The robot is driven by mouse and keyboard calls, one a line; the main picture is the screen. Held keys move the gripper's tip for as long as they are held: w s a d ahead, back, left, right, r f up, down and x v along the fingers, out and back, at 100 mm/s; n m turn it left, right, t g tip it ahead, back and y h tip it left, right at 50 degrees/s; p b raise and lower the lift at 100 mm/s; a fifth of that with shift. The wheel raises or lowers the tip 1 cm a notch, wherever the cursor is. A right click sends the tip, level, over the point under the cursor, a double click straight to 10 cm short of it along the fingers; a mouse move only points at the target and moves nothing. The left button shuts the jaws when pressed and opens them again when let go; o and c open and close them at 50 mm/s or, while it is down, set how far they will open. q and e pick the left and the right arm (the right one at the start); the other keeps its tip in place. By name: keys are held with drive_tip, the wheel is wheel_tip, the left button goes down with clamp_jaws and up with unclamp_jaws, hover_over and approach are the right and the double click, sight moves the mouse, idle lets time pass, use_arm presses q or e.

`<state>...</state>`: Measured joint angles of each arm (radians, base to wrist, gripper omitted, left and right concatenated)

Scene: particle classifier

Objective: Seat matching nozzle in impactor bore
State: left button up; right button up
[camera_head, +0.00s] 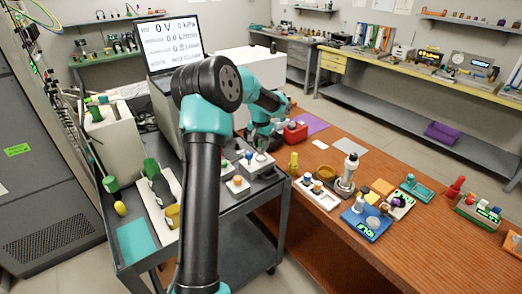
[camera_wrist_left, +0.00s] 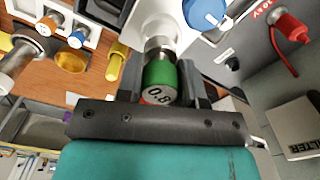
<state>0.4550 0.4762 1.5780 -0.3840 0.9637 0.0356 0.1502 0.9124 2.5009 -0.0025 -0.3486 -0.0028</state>
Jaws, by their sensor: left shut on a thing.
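My left gripper (camera_head: 262,148) is above a light grey and white block, the impactor by its look (camera_head: 260,166), on the cart. In the left wrist view the gripper (camera_wrist_left: 165,88) is shut on a nozzle (camera_wrist_left: 159,76) with a green band, a silver end and a label reading 0.8. The silver end points at the white block (camera_wrist_left: 172,18); I cannot tell whether it is inside a bore or only in front of it. A white rack (camera_head: 318,196) on the table holds other nozzles, including a blue one (camera_wrist_left: 75,40) and an orange one (camera_wrist_left: 52,22). My right gripper is not in view.
A blue round knob (camera_wrist_left: 204,12) is close to the white block. A yellow peg (camera_head: 293,163) and a metal stand (camera_head: 345,184) are on the wooden table to the right. Green and yellow pieces stand on the cart's left side.

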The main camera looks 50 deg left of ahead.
sight(261, 149)
use_arm(q)
drive_tip(key=shift+w+a, duration=0.15)
drive_tip(key=shift+a, duration=0.05)
drive_tip(key=shift+f, duration=1.75)
drive_tip(key=shift+f, duration=0.1)
drive_tip(key=o, duration=1)
drive_tip(key=shift+c, duration=0.2)
